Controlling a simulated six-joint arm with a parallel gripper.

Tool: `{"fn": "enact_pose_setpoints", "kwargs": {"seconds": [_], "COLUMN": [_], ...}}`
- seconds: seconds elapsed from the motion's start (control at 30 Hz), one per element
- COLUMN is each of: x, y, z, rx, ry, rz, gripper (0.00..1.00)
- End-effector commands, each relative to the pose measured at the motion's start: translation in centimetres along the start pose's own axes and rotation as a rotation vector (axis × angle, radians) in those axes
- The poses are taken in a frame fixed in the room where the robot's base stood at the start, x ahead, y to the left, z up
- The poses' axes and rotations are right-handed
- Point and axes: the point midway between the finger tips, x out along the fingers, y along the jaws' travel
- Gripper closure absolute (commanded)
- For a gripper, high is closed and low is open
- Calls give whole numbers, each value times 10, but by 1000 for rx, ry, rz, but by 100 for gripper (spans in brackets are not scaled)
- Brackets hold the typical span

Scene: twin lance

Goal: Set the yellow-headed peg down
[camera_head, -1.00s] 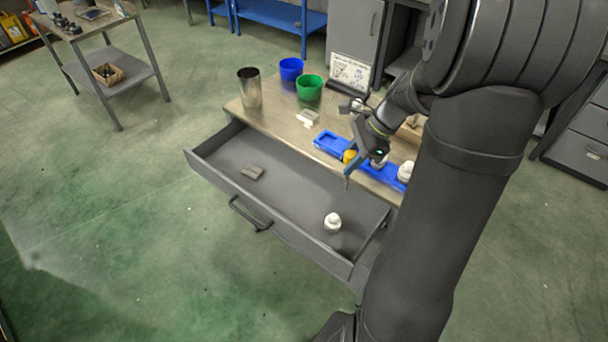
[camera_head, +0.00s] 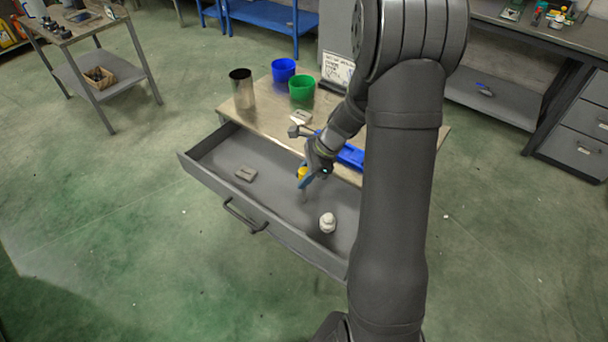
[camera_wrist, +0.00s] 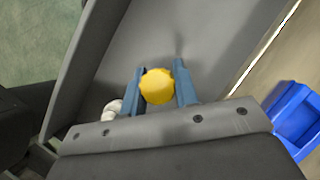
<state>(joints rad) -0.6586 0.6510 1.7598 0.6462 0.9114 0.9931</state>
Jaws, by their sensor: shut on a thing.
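The yellow-headed peg (camera_wrist: 157,86) is between the two blue fingers of my gripper (camera_wrist: 160,84) in the wrist view, and the fingers are shut on it. In the head view, its yellow head (camera_head: 302,173) shows beside my gripper (camera_head: 304,180), over the open grey drawer (camera_head: 215,170). The peg's lower end is hard to make out, so I cannot tell whether it touches the drawer floor. A white-headed piece (camera_head: 327,222) stands in the drawer to the right and nearer the front; part of it shows in the wrist view (camera_wrist: 113,110).
A grey block (camera_head: 246,174) lies in the drawer's left part. On the table are a blue tray (camera_head: 350,156), partly hidden by my arm, a metal cup (camera_head: 242,92), a blue cup (camera_head: 284,70) and a green cup (camera_head: 302,88). The drawer's middle floor is mostly clear.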

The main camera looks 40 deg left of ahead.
Motion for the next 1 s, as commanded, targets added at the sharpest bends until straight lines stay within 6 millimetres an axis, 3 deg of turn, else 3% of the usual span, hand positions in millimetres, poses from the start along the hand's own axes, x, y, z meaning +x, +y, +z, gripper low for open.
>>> {"fn": "enact_pose_setpoints", "kwargs": {"seconds": [0.27, 0.3, 0.4, 0.77, 1.0], "x": [2, 2, 2, -3, -46], "y": [0, 0, 0, 0, -1], "z": [-1, -1, -1, 1, 0], "rx": [0, 0, 0, -1, -1], "ry": [0, 0, 0, 0, 1], "rz": [0, 0, 0, -2, -6], "gripper": [94, 68, 51, 51, 51]}}
